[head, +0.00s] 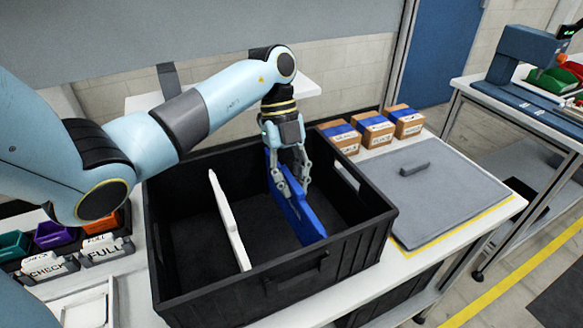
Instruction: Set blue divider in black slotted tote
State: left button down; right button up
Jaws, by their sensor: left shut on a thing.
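The black tote (325,268) stands open on the white table in the head view. A white divider (228,220) stands upright inside it, left of the middle. My left gripper (291,190) reaches down into the tote from above and is shut on the blue divider (306,218). The blue divider is inside the tote, right of the white one and roughly in line with it. The gripper fingers cover part of it. I cannot tell whether its lower edge touches the tote floor or sits in slots. My right gripper is not in view.
Several small cardboard boxes with blue tops (372,128) stand behind the tote's right side. A grey mat (440,190) with a small dark block (415,168) lies to the right. Coloured bins (52,236) and label cards (105,249) stand at the left.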

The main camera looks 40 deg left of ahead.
pick_arm(q)
jog(key=shift+f+b, duration=0.55)
jog(key=shift+f, duration=0.2)
dwell(0.6)
jog(key=c, duration=1.2)
grip_release()
jog(key=shift+v, duration=3.8)
